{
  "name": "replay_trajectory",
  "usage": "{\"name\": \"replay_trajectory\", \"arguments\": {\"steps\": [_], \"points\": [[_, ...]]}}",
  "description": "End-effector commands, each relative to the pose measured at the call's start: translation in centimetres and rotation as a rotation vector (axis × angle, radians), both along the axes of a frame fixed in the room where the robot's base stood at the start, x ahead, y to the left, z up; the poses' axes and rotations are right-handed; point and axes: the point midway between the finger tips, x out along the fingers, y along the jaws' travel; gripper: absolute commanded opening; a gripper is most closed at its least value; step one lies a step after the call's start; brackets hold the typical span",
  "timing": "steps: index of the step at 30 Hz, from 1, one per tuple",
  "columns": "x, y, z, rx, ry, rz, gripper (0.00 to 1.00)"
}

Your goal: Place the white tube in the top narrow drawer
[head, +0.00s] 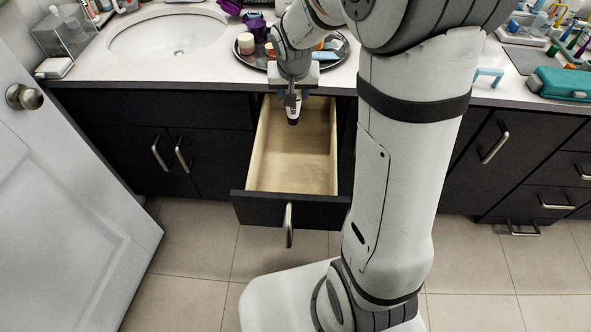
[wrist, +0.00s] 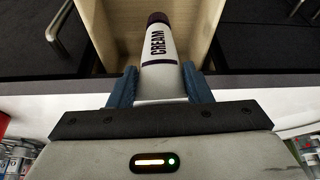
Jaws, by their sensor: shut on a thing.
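The white tube (wrist: 158,50) has a dark cap and the word CREAM on it. My gripper (wrist: 160,88) is shut on its lower part, with one blue finger on each side. In the head view my gripper (head: 292,96) points down and the tube (head: 293,109) hangs cap-down from it, over the back part of the open drawer. The top narrow drawer (head: 288,160) is pulled out, with a pale wooden inside that looks empty. I cannot tell how far the tube's cap is above the drawer floor.
A dark round tray (head: 258,60) with jars and tubes stands on the white counter (head: 205,70) behind my gripper. A sink (head: 168,33) is at the left. An open white door (head: 60,210) stands at the left. A teal case (head: 562,84) lies at the right.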

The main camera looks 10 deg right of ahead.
Motion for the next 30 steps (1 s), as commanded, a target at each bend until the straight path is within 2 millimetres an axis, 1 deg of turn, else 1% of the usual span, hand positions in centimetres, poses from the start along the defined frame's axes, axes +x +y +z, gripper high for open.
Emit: {"name": "replay_trajectory", "arguments": {"steps": [1, 6, 11, 13, 21, 26, 29, 30], "points": [[-0.2, 0.0, -1.9, -0.002, -0.006, -0.013, 0.11], [-0.8, -0.3, -3.0, -0.011, -0.008, -0.057, 0.11], [-1.1, -0.4, -3.3, -0.015, -0.009, -0.080, 0.11], [-1.2, -0.4, -3.9, -0.016, -0.008, -0.085, 0.11], [-1.3, -0.4, -8.6, -0.016, -0.005, -0.085, 0.11], [-1.2, -0.4, -9.7, -0.016, -0.008, -0.084, 0.11], [-1.2, -0.4, -10.8, -0.016, -0.007, -0.084, 0.11], [-1.3, -0.4, -11.4, -0.016, -0.006, -0.084, 0.11]]}}
